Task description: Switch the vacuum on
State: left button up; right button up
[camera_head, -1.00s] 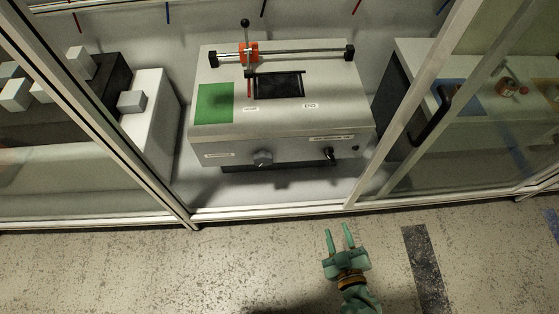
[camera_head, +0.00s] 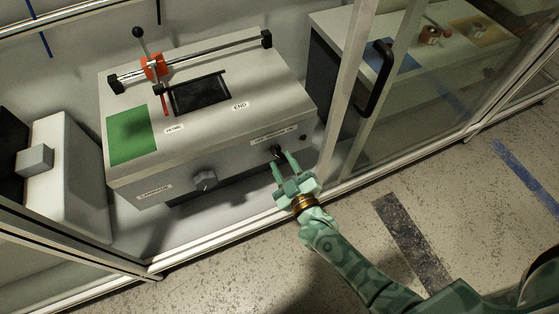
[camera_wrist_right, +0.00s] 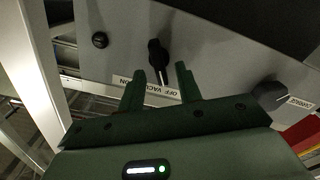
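The grey machine (camera_head: 230,145) stands behind the framed opening, with its front panel facing me. The black vacuum switch (camera_head: 277,151) is at the right of that panel, partly hidden by a finger. My left gripper is out of view.
A small black button (camera_wrist_right: 100,40) is beside the switch. The metal frame post (camera_head: 345,90) and door handle (camera_head: 376,78) stand right of the gripper; the lower rail (camera_head: 220,235) runs below it.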

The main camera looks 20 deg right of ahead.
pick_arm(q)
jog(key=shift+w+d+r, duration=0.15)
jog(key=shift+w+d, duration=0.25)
pick_arm(e)
jog(key=shift+w+r, duration=0.1)
jog(key=shift+w, duration=0.55)
grip_shut()
